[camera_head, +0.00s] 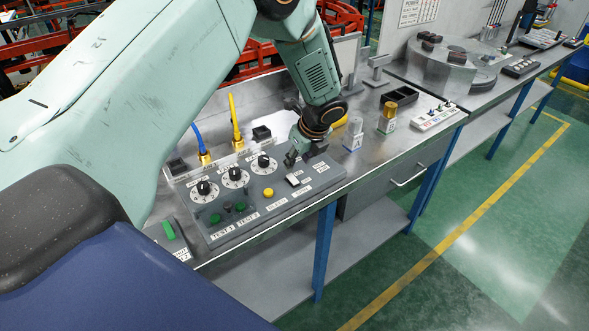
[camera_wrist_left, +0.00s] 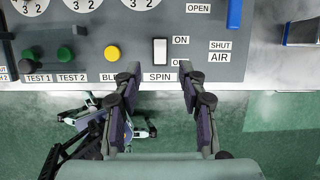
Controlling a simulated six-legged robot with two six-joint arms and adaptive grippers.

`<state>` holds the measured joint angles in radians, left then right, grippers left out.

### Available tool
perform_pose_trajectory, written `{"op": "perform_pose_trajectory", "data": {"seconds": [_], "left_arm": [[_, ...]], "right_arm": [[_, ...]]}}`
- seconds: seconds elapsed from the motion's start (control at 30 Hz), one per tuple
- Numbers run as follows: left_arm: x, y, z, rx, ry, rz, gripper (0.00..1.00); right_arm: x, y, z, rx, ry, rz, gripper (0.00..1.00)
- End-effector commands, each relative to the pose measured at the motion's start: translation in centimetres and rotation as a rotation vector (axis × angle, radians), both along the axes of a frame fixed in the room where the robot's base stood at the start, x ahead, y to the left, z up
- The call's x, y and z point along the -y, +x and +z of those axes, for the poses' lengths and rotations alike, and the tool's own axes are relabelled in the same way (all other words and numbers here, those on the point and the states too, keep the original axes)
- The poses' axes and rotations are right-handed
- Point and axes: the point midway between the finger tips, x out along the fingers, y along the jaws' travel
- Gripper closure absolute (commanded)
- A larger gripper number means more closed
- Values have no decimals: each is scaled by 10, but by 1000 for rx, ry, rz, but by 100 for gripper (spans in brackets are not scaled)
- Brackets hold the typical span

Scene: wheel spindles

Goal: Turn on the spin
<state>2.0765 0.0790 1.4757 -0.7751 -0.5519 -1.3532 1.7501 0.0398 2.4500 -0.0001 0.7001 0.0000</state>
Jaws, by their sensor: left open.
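The spin switch (camera_wrist_left: 160,52) is a white rocker in a dark frame on the grey control panel (camera_wrist_left: 130,35), with a SPIN label below it and ON and partly hidden OFF labels to its right. In the head view the switch (camera_head: 293,180) sits near the panel's front right part. My left gripper (camera_head: 304,155) is open and empty, just above and behind the switch in the head view. In the wrist view my left gripper (camera_wrist_left: 159,70) has one fingertip on each side of the SPIN label. I cannot tell whether it touches the panel. My right gripper is not in view.
A yellow button (camera_head: 268,193), green test buttons (camera_head: 215,218) and three black dials (camera_head: 234,174) share the panel. A blue handle (camera_wrist_left: 234,12) stands right of the switch. A brass-topped part (camera_head: 387,117) and black tray (camera_head: 400,96) are farther right on the bench.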

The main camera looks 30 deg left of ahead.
Motion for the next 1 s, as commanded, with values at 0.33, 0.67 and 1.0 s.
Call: {"op": "perform_pose_trajectory", "data": {"seconds": [0.33, 0.67, 1.0], "left_arm": [[-16, 6, -33, -13, 16, -20, 58], [-27, 12, -66, -10, 15, -20, 58], [-28, 12, -69, -9, 15, -20, 60]], "right_arm": [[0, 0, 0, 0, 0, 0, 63], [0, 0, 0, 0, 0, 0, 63], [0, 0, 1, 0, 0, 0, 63]]}}
